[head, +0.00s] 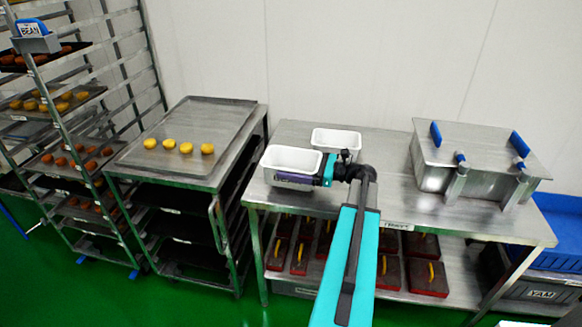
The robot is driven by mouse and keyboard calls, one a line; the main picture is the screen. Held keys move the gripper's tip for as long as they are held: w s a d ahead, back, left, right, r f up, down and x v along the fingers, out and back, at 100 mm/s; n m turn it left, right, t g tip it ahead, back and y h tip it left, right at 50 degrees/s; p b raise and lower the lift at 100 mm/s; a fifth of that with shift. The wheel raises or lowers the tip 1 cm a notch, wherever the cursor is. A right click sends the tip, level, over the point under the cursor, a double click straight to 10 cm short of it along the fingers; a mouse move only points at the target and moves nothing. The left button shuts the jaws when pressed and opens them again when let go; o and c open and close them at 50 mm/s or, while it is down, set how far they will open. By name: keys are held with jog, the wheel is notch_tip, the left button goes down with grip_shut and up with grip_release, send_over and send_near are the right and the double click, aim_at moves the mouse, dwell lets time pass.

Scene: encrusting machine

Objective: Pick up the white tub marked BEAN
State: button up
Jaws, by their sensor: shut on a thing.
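A white rectangular tub (291,158), open at the top, is at the left front of the steel table (395,215). My gripper (326,170) reaches it from the right and is shut on its right end. A dark label on the tub's front is partly hidden and I cannot read it. I cannot tell whether the tub touches the table. A second white tub (336,139) stands just behind on the table, apart from my gripper's hold. A blue and white sign reading BEAN (33,29) is on the rack at the far left.
A steel lidded box (475,150) with blue handles stands on the table's right. To the left are a cart (200,110) with yellow pieces on top and a tall tray rack (62,120). A blue crate (560,230) is at far right. The table's middle is fairly clear.

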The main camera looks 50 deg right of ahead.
jog(key=s+a+r, duration=0.1)
jog(key=s+a, duration=0.7)
jog(key=s, duration=0.3)
jog(key=shift+s+a+r+b, duration=0.2)
jog(key=shift+s+a+b, duration=0.05)
jog(key=shift+s+b, duration=0.1)
dwell(0.5)
